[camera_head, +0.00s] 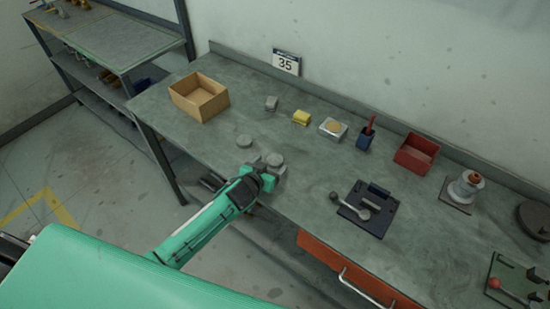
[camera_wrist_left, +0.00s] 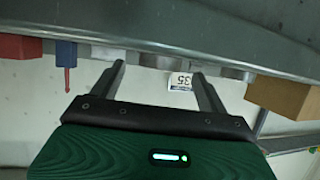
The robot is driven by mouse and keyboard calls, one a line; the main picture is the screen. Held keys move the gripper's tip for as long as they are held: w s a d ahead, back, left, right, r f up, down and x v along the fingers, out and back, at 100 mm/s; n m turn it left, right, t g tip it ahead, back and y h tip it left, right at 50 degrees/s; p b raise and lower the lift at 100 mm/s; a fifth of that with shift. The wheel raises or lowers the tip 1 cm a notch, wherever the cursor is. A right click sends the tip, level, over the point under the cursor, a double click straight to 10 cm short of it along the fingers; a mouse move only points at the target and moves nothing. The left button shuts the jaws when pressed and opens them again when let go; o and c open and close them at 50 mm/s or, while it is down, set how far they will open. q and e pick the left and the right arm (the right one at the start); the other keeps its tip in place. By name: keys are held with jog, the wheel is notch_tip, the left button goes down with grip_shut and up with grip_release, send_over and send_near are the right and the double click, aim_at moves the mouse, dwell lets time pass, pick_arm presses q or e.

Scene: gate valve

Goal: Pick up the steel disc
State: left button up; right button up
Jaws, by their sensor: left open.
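Two grey round discs lie on the workbench in the head view. One disc (camera_head: 275,159) is at the tip of my left gripper (camera_head: 268,168), and the other disc (camera_head: 245,141) is a little behind and to the left. I cannot tell by look which is the steel one. My left gripper is open, low over the bench's front edge; its fingers partly cover the nearer disc. In the left wrist view, the picture is upside down and the two fingers (camera_wrist_left: 158,82) stand apart, with a grey piece (camera_wrist_left: 155,61) between them farther off. Contact cannot be told.
The workbench (camera_head: 320,180) also holds a wooden box (camera_head: 199,97), a grey block (camera_head: 271,103), a yellow block (camera_head: 301,118), a blue holder (camera_head: 366,138), a red bin (camera_head: 416,154) and a dark fixture (camera_head: 368,208). A shelf (camera_head: 110,45) stands at left.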

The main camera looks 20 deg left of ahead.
pick_arm(q)
jog(key=shift+x, duration=1)
jog(key=shift+c, duration=0.5)
jog(key=c, duration=1.1)
jog(key=shift+r, duration=0.1)
jog(key=shift+c, duration=0.6)
